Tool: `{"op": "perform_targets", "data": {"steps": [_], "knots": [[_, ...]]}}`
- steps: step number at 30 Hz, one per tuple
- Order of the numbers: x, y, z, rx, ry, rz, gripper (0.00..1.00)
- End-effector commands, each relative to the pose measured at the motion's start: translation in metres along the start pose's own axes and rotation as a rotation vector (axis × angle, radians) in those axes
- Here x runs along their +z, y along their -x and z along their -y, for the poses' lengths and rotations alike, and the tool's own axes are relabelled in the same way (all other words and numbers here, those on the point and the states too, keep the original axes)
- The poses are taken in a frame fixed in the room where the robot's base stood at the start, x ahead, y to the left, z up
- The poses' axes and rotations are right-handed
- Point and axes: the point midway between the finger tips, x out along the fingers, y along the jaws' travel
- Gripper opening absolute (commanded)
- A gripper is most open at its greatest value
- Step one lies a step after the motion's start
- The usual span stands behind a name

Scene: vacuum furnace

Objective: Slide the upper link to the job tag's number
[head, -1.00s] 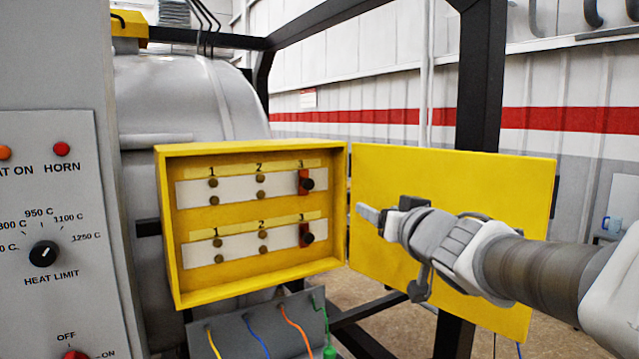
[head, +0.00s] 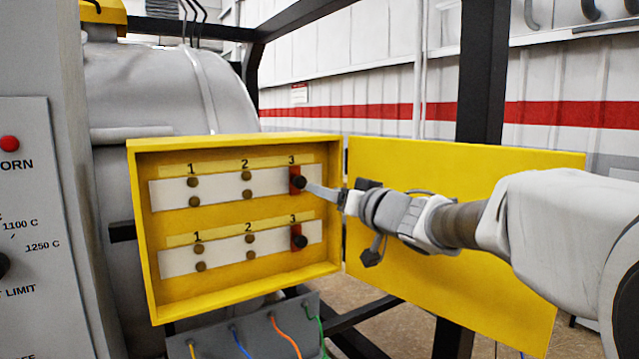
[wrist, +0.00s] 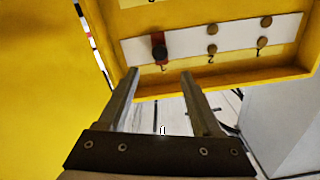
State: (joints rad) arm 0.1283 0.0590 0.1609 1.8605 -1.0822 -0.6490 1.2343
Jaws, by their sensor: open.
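The upper link (head: 297,179), a red bar with a black knob, sits at position 3 of the upper row in the open yellow box. It also shows in the wrist view (wrist: 159,47), where the box looks upside down. A similar lower link (head: 298,237) is at position 3 of the lower row. My gripper (head: 313,189) is open, just right of the upper link in the head view. In the wrist view my gripper (wrist: 160,74) has its fingers on either side of the knob's line, the knob seeming just past the tips. I see no readable job tag.
The box's yellow door (head: 440,210) stands open to the right, behind my arm. Brass studs (head: 246,176) mark positions 1 and 2. Below is a grey panel (head: 255,325) with coloured cables. A grey control cabinet (head: 30,230) stands left.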

Motion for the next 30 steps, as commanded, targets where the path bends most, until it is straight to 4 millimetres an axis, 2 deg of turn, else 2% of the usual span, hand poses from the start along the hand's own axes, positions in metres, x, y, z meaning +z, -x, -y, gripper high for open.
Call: {"op": "perform_targets", "data": {"steps": [6, 15, 21, 30], "knots": [[0.001, -0.045, 0.000, -0.002, -0.001, 0.001, 0.66], [0.000, -0.093, 0.000, 0.000, 0.000, 0.000, 0.66], [0.000, -0.107, 0.000, 0.000, 0.001, 0.000, 0.66], [0.000, -0.109, 0.000, 0.001, 0.001, 0.000, 0.66]]}}
